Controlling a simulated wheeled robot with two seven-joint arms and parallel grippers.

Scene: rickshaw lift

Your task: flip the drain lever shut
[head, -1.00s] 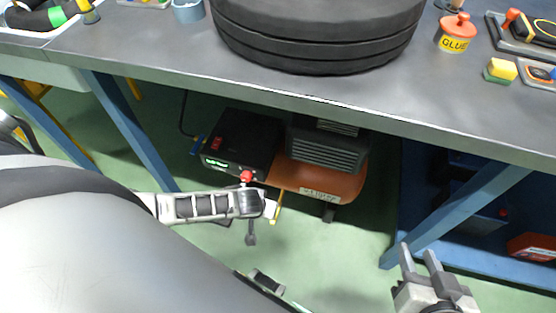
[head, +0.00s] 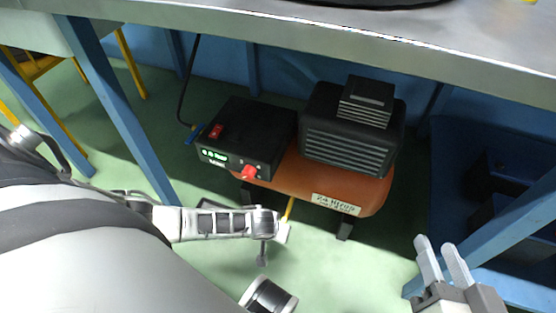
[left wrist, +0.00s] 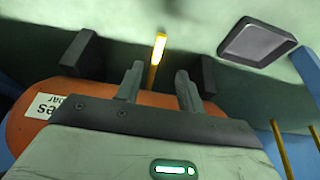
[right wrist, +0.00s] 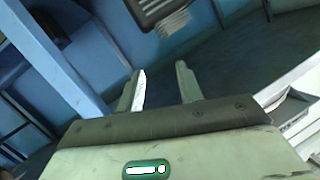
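The drain lever is a small yellow bar. In the head view the lever (head: 290,209) shows below the orange compressor tank (head: 375,195), just beyond the end of my left forearm. In the left wrist view the lever (left wrist: 157,49) stands in line with the gap between the fingers of my left gripper (left wrist: 160,86). The fingers are apart, and nothing is seen clamped. I cannot tell whether the lever reaches between them. In the head view the left fingertips are hard to make out. My right gripper (head: 442,258) is open and empty at the lower right, away from the compressor.
A black box (head: 245,135) with a red switch and red knob stands beside the black motor (head: 350,130). The workbench (head: 330,32) overhangs them. Blue legs (head: 120,110) stand either side. A grey square tray (left wrist: 257,42) shows in the left wrist view.

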